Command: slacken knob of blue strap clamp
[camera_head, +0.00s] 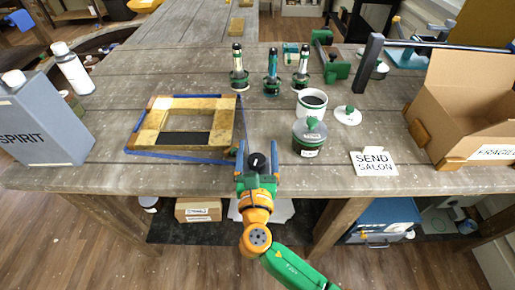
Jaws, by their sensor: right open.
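The blue strap clamp (180,158) runs around a gilt frame (151,119) lying flat on the wooden bench. Its strap shows along the frame's edges, with a blue block at the near right corner. A round black knob (257,161) with a pale mark shows just right of that corner, near the bench's front edge. My right gripper (257,150) is open, with one finger on either side of the knob. I cannot tell whether the fingers touch it. The gripper hides whatever lies beneath the knob. My left gripper is not in view.
A green-lidded jar (309,138), a white mug (312,103) and a sign (374,163) stand right of my gripper. Several green-based bottles (272,75) stand behind. A grey can (45,120) is at left, an open cardboard box (470,105) at right.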

